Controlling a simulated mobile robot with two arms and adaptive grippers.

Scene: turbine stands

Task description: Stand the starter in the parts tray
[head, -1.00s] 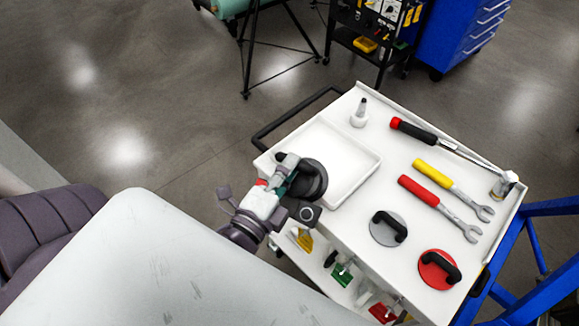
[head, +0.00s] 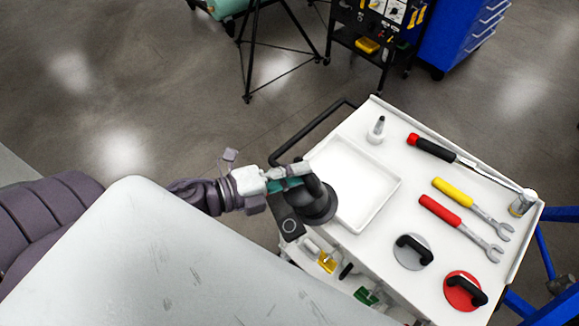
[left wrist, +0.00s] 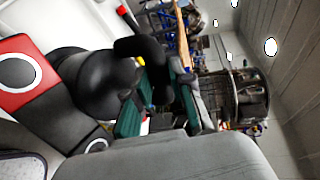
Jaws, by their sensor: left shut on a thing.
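The starter (head: 318,207), a black round body with a dark handle-like top, is clasped by my left gripper (head: 298,178), whose teal-lined fingers are shut on that top. It appears over the left edge of the parts tray (head: 392,198), a shallow white square tray on the trolley top; I cannot tell its height above it. The tray's visible floor is empty. A dark block with a ring mark (head: 291,227) sits beside the starter and seems joined to it. In the left wrist view the starter (left wrist: 92,85) fills the left, beside the fingers. My right gripper is not visible.
A black push handle (head: 310,132) rises at the tray's far left.

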